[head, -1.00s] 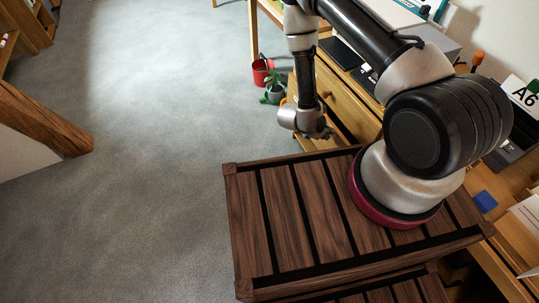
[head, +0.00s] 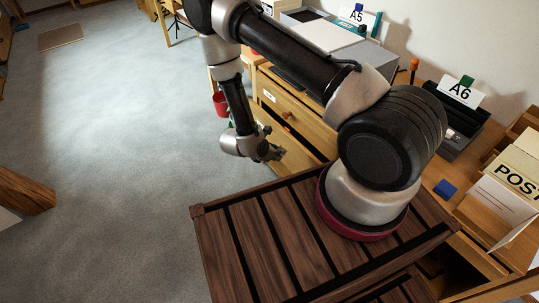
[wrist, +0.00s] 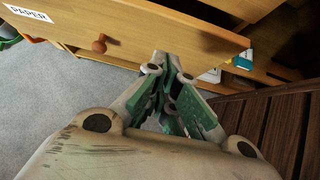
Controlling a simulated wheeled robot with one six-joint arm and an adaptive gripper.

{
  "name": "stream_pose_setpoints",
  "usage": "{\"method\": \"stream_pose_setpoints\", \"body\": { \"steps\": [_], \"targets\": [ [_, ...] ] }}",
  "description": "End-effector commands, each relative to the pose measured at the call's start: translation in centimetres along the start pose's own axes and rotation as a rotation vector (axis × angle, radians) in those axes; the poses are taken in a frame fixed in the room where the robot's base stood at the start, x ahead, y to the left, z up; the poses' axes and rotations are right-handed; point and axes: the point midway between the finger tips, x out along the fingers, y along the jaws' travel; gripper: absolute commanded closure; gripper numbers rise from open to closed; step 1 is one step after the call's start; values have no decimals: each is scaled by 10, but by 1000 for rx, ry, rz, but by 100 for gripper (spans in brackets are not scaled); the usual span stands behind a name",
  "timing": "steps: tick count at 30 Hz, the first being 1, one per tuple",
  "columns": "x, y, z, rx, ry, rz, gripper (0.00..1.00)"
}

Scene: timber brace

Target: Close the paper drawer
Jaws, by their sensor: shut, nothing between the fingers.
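My gripper (wrist: 170,85) is shut and empty, below and right of the knob. In the head view my gripper (head: 272,153) is close before the drawer; contact is unclear.
A dark slatted wooden top (head: 280,235) lies under my arm's base. The desk carries an A6 tray (head: 455,115), a blue block (head: 445,188) and a POST box (head: 510,185). A red pot (head: 220,103) stands beyond the gripper.

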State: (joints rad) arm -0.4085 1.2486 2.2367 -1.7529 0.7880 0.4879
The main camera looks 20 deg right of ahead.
Motion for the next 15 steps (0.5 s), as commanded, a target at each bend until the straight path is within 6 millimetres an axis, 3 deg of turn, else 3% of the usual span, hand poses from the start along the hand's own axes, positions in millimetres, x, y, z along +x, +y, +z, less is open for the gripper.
{"method": "stream_pose_setpoints", "body": {
  "steps": [3,7,11,15],
  "targets": [
    [-23,1,0,-1,1,4,100],
    [-38,0,0,1,0,1,100],
    [-43,0,-6,1,0,-1,100],
    [-35,-1,-5,1,-1,-4,100]
  ]
}}
